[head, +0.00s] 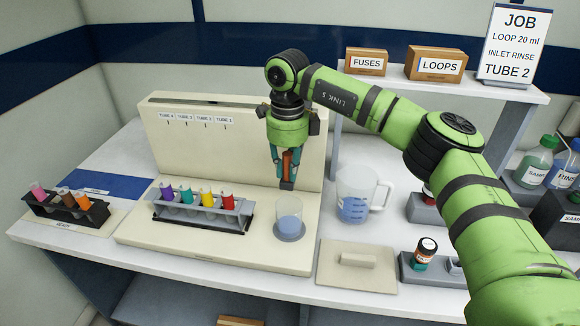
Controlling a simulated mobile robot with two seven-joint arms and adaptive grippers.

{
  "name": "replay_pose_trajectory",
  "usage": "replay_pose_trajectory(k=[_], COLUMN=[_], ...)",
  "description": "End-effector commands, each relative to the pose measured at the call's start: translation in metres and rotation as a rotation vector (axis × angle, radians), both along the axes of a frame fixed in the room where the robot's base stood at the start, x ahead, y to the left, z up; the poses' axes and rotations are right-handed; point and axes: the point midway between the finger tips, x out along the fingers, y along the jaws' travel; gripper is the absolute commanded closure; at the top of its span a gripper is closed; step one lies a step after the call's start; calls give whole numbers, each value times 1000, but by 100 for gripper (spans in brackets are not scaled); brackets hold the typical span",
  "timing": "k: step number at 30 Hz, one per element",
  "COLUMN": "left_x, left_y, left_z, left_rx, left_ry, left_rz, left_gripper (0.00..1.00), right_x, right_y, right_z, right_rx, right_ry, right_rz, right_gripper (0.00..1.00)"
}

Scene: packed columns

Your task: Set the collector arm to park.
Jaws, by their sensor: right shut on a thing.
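The collector is a cream unit (215,160) with an upright back panel. Labels Tube 4, Tube 3, Tube 2 and Tube 1 (224,120) run left to right along the panel. My right gripper (287,168) points down in front of the panel's right part, right of the Tube 1 label. It is shut on an orange-red upright piece (287,160) with a dark block (287,185) at its lower end, apparently the collector arm. The block is above a small beaker of blue liquid (289,216). Any park mark is hidden or not readable. My left gripper is not in view.
A rack (205,215) with purple, teal, yellow and red tubes stands on the collector's base. A jug (355,195) is right of the beaker.

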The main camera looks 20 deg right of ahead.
Motion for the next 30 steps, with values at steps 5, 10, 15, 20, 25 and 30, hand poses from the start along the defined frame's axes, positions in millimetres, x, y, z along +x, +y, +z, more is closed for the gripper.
replay_pose_trajectory(k=[5,10,15,20,25,30], left_x=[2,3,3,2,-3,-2], left_y=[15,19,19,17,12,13], left_z=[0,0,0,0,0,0], left_rx=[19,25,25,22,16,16], left_ry=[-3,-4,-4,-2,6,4], left_rz=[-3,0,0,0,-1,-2], left_gripper=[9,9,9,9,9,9], right_x=[-2,-2,-2,-1,-1,0], right_y=[-4,-5,-5,-4,-3,-3], right_z=[-1,-1,-1,-1,2,22], right_rx=[-9,-11,-11,-8,-6,-5], right_ry=[9,9,9,6,4,-1], right_rz=[-4,-6,-6,-5,-4,-5], right_gripper=[100,100,55,55,55,55])
